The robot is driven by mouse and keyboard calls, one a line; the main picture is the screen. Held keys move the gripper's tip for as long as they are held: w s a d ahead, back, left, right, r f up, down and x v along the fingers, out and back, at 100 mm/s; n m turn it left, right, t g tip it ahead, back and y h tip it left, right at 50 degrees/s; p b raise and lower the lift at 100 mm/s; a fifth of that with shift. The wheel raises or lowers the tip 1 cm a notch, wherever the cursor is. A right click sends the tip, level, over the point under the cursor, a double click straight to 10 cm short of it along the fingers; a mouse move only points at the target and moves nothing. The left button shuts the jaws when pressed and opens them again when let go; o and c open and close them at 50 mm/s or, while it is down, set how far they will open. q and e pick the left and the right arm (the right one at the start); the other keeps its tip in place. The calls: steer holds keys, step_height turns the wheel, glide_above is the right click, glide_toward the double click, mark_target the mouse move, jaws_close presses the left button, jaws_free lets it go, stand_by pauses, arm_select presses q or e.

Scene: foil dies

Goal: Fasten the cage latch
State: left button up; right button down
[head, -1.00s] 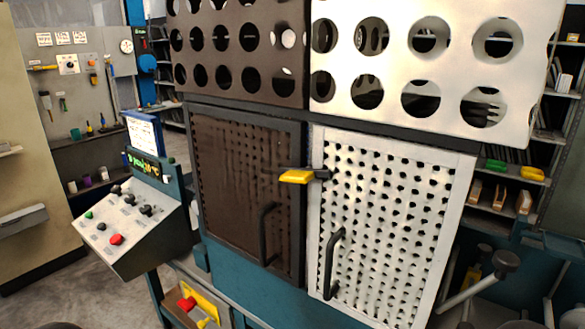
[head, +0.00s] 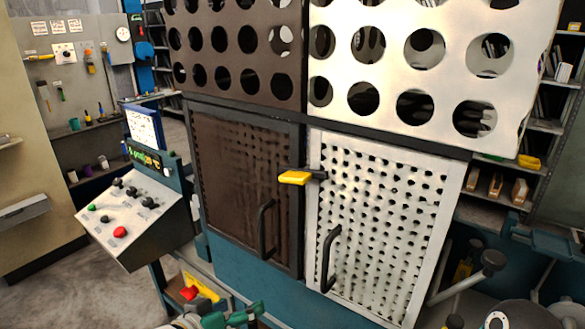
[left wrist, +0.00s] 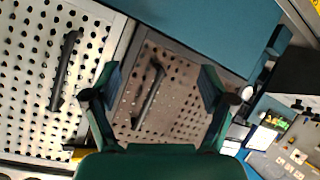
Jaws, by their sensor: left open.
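The cage latch (head: 296,178) has a yellow handle and a dark end. It lies nearly level near the top of the seam between the brown perforated door (head: 245,180) and the white perforated door (head: 385,215). Both doors look closed. In the left wrist view, a yellow piece that looks like the latch (left wrist: 76,153) shows at lower left, partly hidden by my gripper. My left gripper (head: 240,316) is at the bottom edge of the head view, below the latch and apart from it. In the left wrist view its green fingers (left wrist: 160,78) are spread and empty.
Black bar handles stand out from the brown door (head: 265,230) and the white door (head: 330,258). A sloped control panel (head: 132,212) with buttons stands at left. Punched panels (head: 415,70) are above the doors. Shelves (head: 500,205) are at right.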

arm_select(q)
step_height(320, 180, up, 16)
steer(key=s+m+t+h+p, duration=0.1)
steer(key=s+m+t+h, duration=0.1)
steer(key=t, duration=0.1)
steer(key=m+h, duration=0.2)
glide_toward(289, 179)
steer(key=shift+t, duration=0.4)
steer(key=p+x, duration=0.1)
steer(key=x, duration=0.2)
steer(key=p+x, duration=0.2)
steer(key=x, duration=0.2)
steer(key=p+x, duration=0.1)
steer(key=x, duration=0.3)
steer(key=shift+d+f, duration=0.2)
steer(key=shift+f, duration=0.1)
steer(key=shift+w+n, duration=0.1)
steer(key=shift+n, duration=0.2)
steer(key=shift+c, duration=0.3)
